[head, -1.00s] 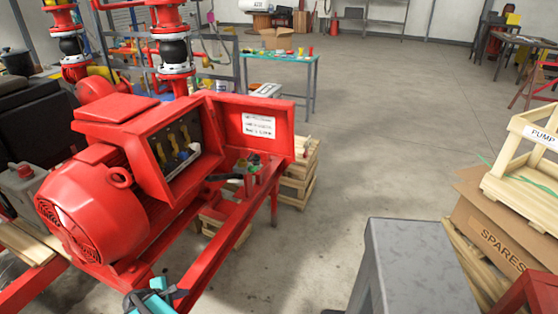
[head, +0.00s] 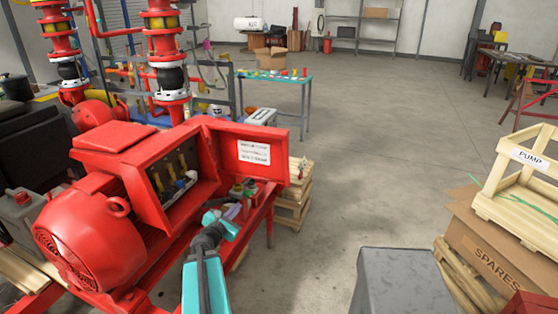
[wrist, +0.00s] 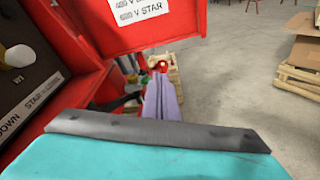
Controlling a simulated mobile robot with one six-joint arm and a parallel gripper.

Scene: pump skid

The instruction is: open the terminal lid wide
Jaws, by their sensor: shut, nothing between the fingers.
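The red terminal box (head: 137,187) sits on the side of the red motor (head: 88,240); its interior shows several terminals and wires. The terminal lid (head: 225,151) is swung out on the box's right side and stands open at an angle, its white label showing. The lid also fills the top of the wrist view (wrist: 175,31), with the box interior (wrist: 22,78) at the left. My gripper (head: 238,208) is below the lid, in front of the box opening. In the wrist view its light purple fingers (wrist: 161,88) are together and empty, just below the lid's lower edge; contact cannot be told.
Small items (head: 243,188) lie on the red skid frame under the lid. A wooden pallet stack (head: 293,207) stands behind the lid. A grey block (head: 405,283), a spares carton (head: 490,250) and a pump crate (head: 520,178) are at the right. Open floor lies between.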

